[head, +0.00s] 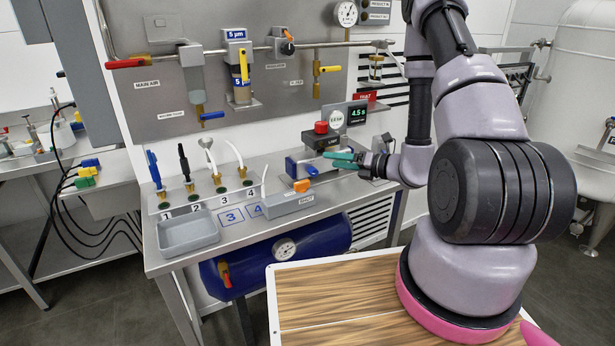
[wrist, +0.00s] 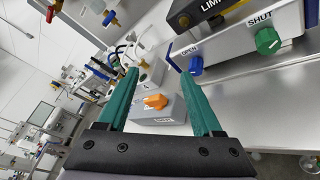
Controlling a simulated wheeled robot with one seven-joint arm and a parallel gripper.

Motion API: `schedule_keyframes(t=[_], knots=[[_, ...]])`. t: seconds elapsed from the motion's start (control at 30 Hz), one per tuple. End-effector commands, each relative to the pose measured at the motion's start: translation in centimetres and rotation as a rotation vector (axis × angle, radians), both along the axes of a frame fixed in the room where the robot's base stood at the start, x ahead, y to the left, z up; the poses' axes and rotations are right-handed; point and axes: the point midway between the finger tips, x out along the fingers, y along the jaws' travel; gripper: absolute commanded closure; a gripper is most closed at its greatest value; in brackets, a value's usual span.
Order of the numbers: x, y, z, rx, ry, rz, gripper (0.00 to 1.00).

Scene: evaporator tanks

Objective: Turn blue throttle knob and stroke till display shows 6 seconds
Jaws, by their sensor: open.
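The blue throttle knob (wrist: 196,65) is on the front of a grey block beside the label OPEN in the wrist view. A green knob (wrist: 268,41) is on the same block below the label SHUT. My gripper (wrist: 158,70) is open and empty. The right finger's tip is just left of the blue knob, so the knob lies outside the gap; contact cannot be told. The display (head: 358,114) seems to read 4.5 s.
An orange knob (wrist: 155,101) on a grey box shows between the fingers; that box (head: 290,203) is on the bench left of the gripper. A red button (head: 321,127) is above the block. A grey tray (head: 188,234) and several upright valves are further left.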

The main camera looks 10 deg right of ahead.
Motion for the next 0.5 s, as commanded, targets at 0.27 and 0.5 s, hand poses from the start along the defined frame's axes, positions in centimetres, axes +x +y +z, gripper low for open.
schedule_keyframes(t=[0.27, 0.5], knots=[[-0.1, -3.3, -6.0, 0.049, 0.125, -0.204, 0.33], [2.0, -1.8, -6.7, 0.050, 0.125, -0.207, 0.33]])
